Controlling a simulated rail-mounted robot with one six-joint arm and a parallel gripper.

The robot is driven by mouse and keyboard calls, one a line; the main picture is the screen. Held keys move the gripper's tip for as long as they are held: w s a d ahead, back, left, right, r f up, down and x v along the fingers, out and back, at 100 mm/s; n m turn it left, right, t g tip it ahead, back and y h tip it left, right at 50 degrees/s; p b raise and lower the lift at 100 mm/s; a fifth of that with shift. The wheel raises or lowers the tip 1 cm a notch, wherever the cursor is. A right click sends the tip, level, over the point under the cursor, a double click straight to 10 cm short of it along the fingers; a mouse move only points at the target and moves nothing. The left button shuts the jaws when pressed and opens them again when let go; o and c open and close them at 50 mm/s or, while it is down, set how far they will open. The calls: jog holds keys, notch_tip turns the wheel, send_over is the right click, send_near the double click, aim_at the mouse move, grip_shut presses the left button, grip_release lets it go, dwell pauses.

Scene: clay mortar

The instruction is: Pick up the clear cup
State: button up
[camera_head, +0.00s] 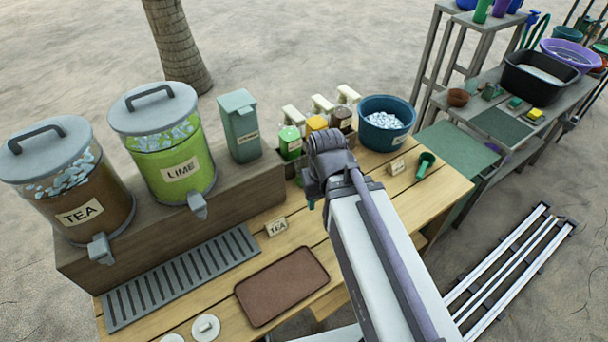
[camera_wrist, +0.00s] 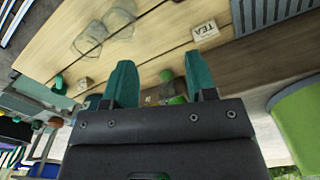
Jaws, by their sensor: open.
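Clear cups show in the wrist view on the wooden counter, at upper left. One clear cup (camera_wrist: 90,38) is beside another clear cup (camera_wrist: 120,15); their outlines are faint, and I cannot tell how many there are. In the head view I cannot make the cups out; my arm covers part of the counter. My gripper (camera_wrist: 162,75) is open and empty, its two teal fingers apart above the counter. The cups are off to the left of the fingers in the wrist view. In the head view the gripper is mostly hidden behind my wrist.
The TEA card (camera_head: 277,227) stands on the counter, near the brown mat (camera_head: 282,286) and slotted drip tray (camera_head: 184,277). The LIME dispenser (camera_head: 165,152), TEA dispenser (camera_head: 70,190), several bottles, the blue ice tub (camera_head: 386,108) and green scoop (camera_head: 425,163) surround the workspace.

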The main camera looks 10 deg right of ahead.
jog(key=o, duration=0.6)
jog(key=n+t+y+b, duration=0.3)
jog(key=n+y+b, duration=0.3)
jog(key=n+b, duration=0.95)
send_near(305, 162)
jog(key=s+a+f+m+b, duration=0.1)
jog(key=s+a+m+b, duration=0.1)
jog(key=a+m, duration=0.1)
jog(key=shift+n, duration=0.25)
jog(key=b+x, duration=0.4)
jog(key=x, duration=0.1)
jog(key=shift+w+a+f+b, duration=0.1)
jog(key=shift+f+b, duration=0.1)
jog(key=shift+b, duration=0.15)
jog(key=shift+r, duration=0.25)
jog(key=shift+c, duration=0.5)
